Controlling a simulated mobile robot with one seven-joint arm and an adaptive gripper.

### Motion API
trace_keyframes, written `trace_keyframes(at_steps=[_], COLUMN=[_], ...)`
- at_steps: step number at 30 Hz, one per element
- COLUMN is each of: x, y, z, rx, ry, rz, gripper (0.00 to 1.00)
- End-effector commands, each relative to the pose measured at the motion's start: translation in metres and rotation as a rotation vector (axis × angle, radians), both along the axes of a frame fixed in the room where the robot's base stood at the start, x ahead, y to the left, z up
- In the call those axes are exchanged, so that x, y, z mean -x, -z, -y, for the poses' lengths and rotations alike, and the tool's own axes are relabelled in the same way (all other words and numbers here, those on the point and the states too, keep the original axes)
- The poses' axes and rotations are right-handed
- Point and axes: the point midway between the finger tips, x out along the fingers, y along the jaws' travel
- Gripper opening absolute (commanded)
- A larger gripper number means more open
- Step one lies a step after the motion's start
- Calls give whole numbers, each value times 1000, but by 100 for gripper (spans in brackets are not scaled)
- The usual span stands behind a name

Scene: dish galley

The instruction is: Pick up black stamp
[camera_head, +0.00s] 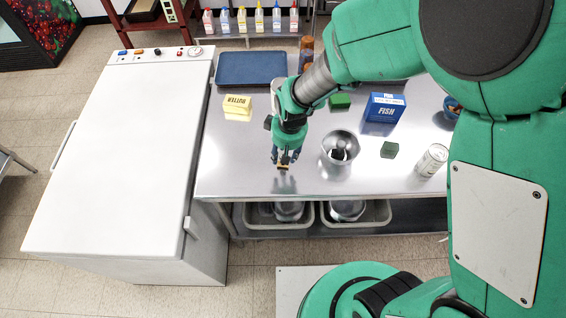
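My gripper (285,160) points down over the front part of the steel table, left of a metal pot. A small tan and dark thing (283,167) shows at its fingertips. It is too small to tell whether this is the black stamp or whether the fingers are closed on it. The metal pot (327,150) stands upright, with something black and white showing inside its mouth that I cannot make out. I cannot pick out the black stamp with certainty anywhere else on the table.
The steel table (240,170) also holds a yellow butter box (237,104), a blue fish box (384,107), a green block (340,101), a dark green block (389,149), a can (432,160) and a blue tray (251,68). A white chest freezer (120,150) adjoins it at left.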

Motion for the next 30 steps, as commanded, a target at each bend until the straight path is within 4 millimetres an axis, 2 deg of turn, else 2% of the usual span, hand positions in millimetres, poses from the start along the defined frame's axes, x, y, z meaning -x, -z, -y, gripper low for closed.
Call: trace_keyframes(at_steps=[3, 9, 26, 27, 30], x=[-1, -4, -4, -4, -4], y=[17, 32, 33, 33, 33], z=[-1, -2, -3, -3, -3], rx=[1, 0, 0, 0, 0], ry=[0, 0, 0, 0, 0], rz=[-3, 0, 0, 0, 0], gripper=[41, 41, 41, 39, 19])
